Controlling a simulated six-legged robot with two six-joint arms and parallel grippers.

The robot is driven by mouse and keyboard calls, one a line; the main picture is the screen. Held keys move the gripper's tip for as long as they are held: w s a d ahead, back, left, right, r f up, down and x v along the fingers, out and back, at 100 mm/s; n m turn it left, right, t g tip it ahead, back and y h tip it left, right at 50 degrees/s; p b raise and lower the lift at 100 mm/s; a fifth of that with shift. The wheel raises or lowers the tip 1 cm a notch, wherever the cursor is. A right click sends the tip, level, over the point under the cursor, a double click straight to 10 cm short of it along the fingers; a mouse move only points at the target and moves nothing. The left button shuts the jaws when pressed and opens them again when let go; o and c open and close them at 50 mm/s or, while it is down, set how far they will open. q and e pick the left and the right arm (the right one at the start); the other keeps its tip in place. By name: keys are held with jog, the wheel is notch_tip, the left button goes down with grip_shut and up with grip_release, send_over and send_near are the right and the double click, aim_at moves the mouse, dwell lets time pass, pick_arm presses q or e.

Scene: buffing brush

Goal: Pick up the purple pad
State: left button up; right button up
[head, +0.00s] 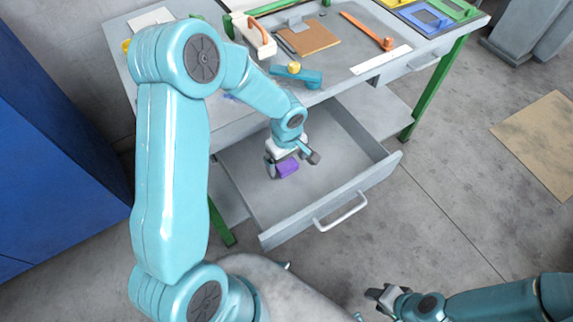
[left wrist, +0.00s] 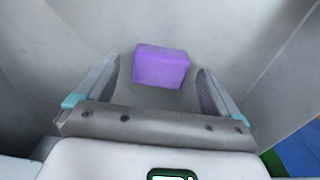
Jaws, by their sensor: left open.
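The purple pad (head: 288,167) lies in the open drawer (head: 245,190) of the workbench. My left gripper (head: 291,164) reaches down into the drawer, right at the pad, and covers part of it in the head view. In the left wrist view, the purple pad (left wrist: 160,67) lies ahead of the left gripper (left wrist: 158,78), centred between its two spread fingers. A gap shows on each side of the pad, and the jaws are open. My right gripper (head: 380,296) is at the bottom of the head view, over the floor, away from the bench; its jaw opening is unclear.
The drawer walls and its front with a white handle (head: 342,212) surround my left gripper. The bench top above carries a wooden board (head: 308,40), a teal tool with a yellow knob (head: 296,75) and an orange tool (head: 366,30). A blue cabinet (head: 50,170) stands at left.

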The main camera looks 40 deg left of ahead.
aim_at(287, 164)
pick_arm(q)
jog(key=shift+f, duration=0.5)
jog(key=shift+r, duration=0.1)
jog(key=shift+c, duration=0.6)
jog(key=c, duration=1)
notch_tip(287, 164, up, 20)
jog(key=shift+p, duration=0.45)
